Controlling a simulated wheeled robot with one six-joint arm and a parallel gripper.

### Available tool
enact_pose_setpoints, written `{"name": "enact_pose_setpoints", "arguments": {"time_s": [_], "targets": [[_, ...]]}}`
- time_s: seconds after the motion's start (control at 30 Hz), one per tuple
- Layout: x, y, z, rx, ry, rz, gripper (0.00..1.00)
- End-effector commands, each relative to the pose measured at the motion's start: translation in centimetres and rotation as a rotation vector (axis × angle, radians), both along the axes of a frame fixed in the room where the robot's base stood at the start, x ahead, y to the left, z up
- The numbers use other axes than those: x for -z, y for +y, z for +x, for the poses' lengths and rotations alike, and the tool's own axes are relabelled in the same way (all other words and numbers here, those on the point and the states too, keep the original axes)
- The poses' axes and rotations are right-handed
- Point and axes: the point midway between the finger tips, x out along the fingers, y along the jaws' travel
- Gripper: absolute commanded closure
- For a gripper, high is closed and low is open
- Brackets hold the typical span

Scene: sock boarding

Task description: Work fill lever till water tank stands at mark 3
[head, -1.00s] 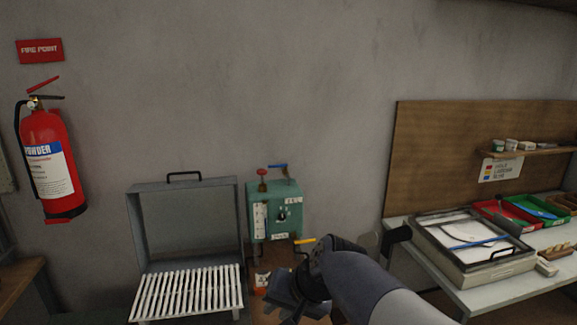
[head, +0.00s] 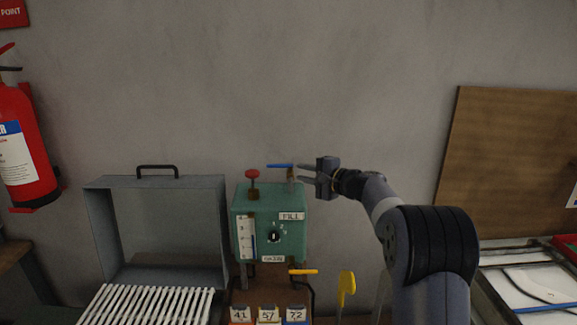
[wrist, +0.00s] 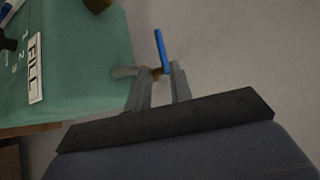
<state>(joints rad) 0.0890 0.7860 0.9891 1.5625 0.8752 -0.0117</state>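The teal tank box (head: 270,222) stands against the wall with a "FILL" label (head: 291,216). A white gauge strip with number marks (head: 246,240) is on its left front; its water level is too small to read. The fill lever (head: 279,165) has a blue handle lying roughly level above the box, pointing left. My gripper (head: 301,172) is at the lever's right end, its fingers apart. In the wrist view the blue handle (wrist: 162,52) and its brass base show beyond and between the open fingertips (wrist: 160,82); contact cannot be told.
A red knob (head: 252,174) stands on the box top, left of the lever. A dial (head: 274,236) is on the front. The wall above is clear.

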Motion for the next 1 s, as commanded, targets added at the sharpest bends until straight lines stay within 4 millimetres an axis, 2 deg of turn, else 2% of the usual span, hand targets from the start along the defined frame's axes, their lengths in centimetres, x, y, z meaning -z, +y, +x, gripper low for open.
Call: {"name": "enact_pose_setpoints", "arguments": {"time_s": [0.5, 0.7, 1.0], "targets": [[0.9, 5.9, 5.5, -0.001, 0.002, -0.002, 0.79], [1.2, 7.1, 6.8, 0.000, 0.001, -0.003, 0.79], [1.4, 7.5, 7.2, 0.001, 0.000, -0.003, 0.79]]}}
